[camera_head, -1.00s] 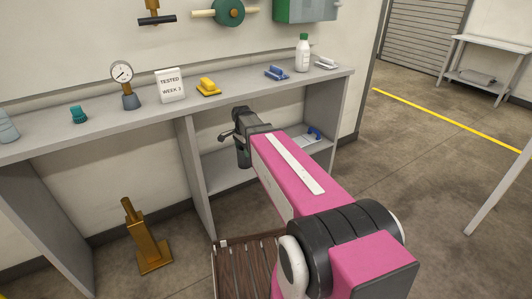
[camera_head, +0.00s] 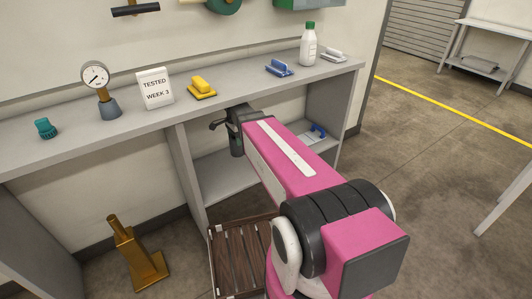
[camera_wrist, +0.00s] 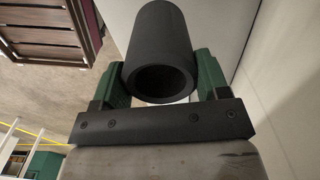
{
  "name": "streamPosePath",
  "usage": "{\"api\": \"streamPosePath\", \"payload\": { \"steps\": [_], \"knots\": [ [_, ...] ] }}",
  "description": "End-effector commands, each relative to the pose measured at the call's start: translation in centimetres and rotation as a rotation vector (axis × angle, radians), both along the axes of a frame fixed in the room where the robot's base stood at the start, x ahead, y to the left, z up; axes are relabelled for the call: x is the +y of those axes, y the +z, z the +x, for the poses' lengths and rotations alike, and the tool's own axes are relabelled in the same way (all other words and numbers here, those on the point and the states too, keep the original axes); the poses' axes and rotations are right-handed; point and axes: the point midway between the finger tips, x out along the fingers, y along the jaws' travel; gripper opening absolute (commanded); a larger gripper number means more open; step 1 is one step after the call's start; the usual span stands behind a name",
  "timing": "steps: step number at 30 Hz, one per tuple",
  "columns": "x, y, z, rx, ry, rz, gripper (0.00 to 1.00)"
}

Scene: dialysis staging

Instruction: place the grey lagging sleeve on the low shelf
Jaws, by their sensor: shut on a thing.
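The grey lagging sleeve (camera_wrist: 160,40) is a dark, thick-walled hollow tube, its open end facing the wrist camera. My gripper (camera_wrist: 160,82) is shut on it, with a green finger on each side. In the head view my gripper (camera_head: 236,143) is under the counter's front edge, above the low shelf (camera_head: 222,178). The sleeve stands clear of the shelf as far as I can see. My pink arm hides part of the shelf, and the sleeve is hard to make out in the head view.
The counter (camera_head: 225,90) above carries a gauge (camera_head: 97,88), a sign (camera_head: 155,88), a yellow block (camera_head: 201,87) and a white bottle (camera_head: 309,45). A blue-handled thing (camera_head: 318,131) lies at the low shelf's right end. A slatted wooden crate (camera_head: 240,255) stands in front.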

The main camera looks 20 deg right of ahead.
Motion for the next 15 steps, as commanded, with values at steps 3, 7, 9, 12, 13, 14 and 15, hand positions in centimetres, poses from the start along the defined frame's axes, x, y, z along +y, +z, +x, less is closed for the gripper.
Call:
{"api": "streamPosePath", "payload": {
  "steps": [3, 7, 9, 12, 13, 14, 15],
  "knots": [
    [0.0, -0.2, 0.0, 0.0, -0.001, 0.0, 0.45],
    [0.0, -1.2, 0.0, 0.002, -0.001, -0.001, 0.45],
    [0.0, -2.1, 0.1, 0.002, -0.001, -0.001, 0.45],
    [0.0, -3.8, 0.1, 0.003, -0.001, 0.0, 0.45],
    [0.0, -4.3, 0.1, 0.002, -0.001, 0.0, 0.45],
    [0.0, -4.8, 0.1, 0.002, -0.001, -0.001, 0.45],
    [0.0, -5.4, 0.0, 0.002, -0.001, -0.001, 0.45]
  ]
}}
